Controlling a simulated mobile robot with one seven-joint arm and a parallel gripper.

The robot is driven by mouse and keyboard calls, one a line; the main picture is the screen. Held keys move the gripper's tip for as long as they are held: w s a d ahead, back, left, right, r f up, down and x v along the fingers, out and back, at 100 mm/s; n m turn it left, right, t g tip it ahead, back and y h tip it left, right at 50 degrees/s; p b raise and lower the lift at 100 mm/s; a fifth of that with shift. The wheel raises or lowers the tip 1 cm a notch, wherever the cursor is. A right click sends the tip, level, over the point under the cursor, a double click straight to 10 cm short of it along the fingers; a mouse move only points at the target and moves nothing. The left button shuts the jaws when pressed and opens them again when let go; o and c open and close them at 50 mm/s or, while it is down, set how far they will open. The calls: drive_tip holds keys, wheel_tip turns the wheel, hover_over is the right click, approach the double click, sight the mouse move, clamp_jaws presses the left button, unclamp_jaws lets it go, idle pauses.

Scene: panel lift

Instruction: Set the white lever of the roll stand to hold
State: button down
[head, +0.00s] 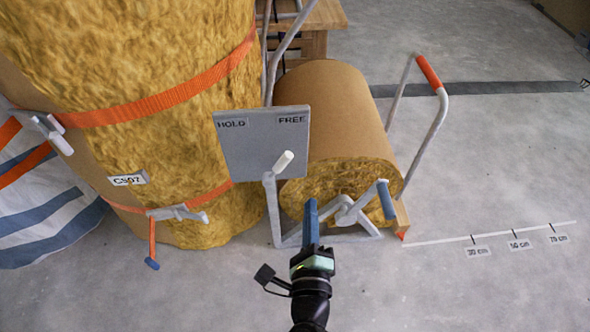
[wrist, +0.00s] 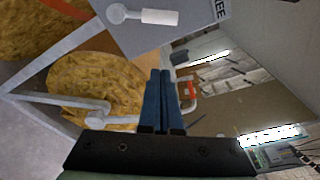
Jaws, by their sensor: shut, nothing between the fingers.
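The roll stand (head: 274,222) has a grey plate (head: 262,150) marked HOLD on its left and FREE on its right. The white lever (head: 284,161) sits at the plate's lower edge and its white grip slants up to the right, toward the FREE side. In the wrist view the white lever (wrist: 160,17) shows at the top, with part of the FREE mark beside it. My gripper (head: 311,203) is shut and empty, its blue fingers below and right of the lever and apart from it. The shut fingers (wrist: 160,72) also show in the wrist view.
A brown insulation roll (head: 335,95) lies in the stand. A crank with a blue grip (head: 386,200) is at the right, near my fingers. A taller strapped roll (head: 110,60) stands at the left. A tube handle with an orange grip (head: 428,72) rises behind.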

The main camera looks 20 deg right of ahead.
sight(279, 166)
drive_tip(key=shift+w, duration=0.1)
drive_tip(key=w+p, duration=0.1)
drive_tip(key=w, duration=0.2)
drive_tip(key=w+d+p, duration=0.1)
drive_tip(key=w, duration=0.2)
drive_tip(key=w+r+p, duration=0.1)
drive_tip(key=w, duration=0.2)
drive_tip(key=shift+w+d, duration=0.1)
drive_tip(key=shift+d, duration=0.25)
drive_tip(key=shift+a+r, duration=0.1)
drive_tip(key=shift+a, duration=0.55)
drive_tip(key=shift+r+p, duration=0.1)
drive_tip(key=shift+p, duration=0.25)
drive_tip(key=shift+a+r+n, duration=0.1)
drive_tip(key=shift+a+n, duration=0.05)
drive_tip(key=shift+n, duration=0.25)
